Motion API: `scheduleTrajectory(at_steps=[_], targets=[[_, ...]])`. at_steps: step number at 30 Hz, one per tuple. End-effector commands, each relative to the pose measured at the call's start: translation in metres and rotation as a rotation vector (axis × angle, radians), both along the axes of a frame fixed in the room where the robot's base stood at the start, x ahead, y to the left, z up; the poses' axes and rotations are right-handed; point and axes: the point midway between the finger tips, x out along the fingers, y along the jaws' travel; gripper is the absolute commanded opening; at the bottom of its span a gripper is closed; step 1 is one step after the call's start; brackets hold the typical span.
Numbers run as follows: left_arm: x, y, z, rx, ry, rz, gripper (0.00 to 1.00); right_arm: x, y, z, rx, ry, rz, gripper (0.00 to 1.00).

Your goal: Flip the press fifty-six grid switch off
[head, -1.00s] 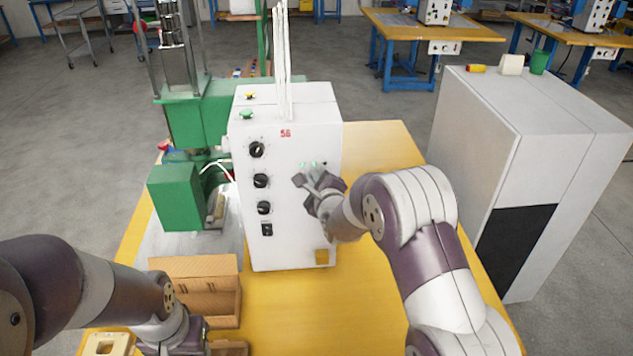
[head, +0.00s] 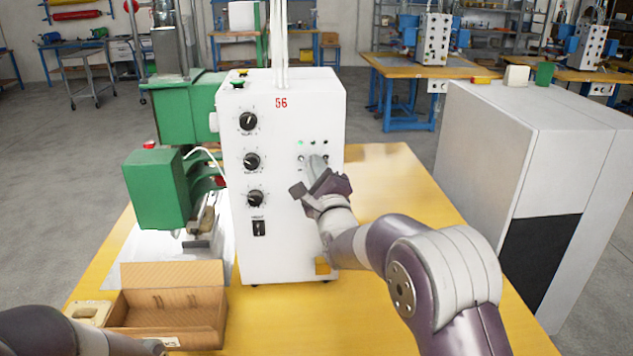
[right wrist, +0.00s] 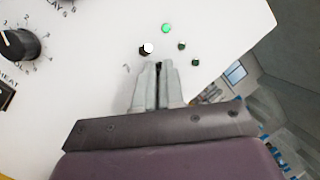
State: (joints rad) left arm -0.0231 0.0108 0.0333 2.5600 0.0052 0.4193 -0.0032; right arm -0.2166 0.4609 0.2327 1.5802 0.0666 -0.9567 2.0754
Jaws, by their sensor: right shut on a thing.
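The white press control box (head: 285,245), marked 56 in red, stands upright on the yellow table. A row of small lamps sits high on its front: the left lamp (head: 300,142) glows green, and the two to its right look dark. Below them is a small toggle switch (right wrist: 147,48) with a white tip. My right gripper (head: 317,160) is at the panel just right of that toggle, under the middle lamp (right wrist: 182,46). Its fingers (right wrist: 160,70) are shut on a small switch lever, which they hide. The switch labels are too small or covered to read. My left gripper is out of view.
Black knobs (head: 251,160) and a rocker switch (head: 259,229) line the box's left side. The green press (head: 155,190) stands left, with a cardboard box (head: 170,300) in front. A grey cabinet (head: 480,160) stands right. The table's right part is clear.

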Motion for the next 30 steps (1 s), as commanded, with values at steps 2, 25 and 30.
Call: scheduleTrajectory(at_steps=[2,25,30], targets=[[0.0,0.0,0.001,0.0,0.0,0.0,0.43,0.0,0.0,0.0,-0.001,0.004,0.001,0.0],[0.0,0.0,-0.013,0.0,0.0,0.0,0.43,-0.046,-0.007,-0.015,-0.001,0.004,0.0,0.19],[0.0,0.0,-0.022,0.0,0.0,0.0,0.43,-0.089,-0.014,-0.025,0.0,0.004,0.001,0.19]])
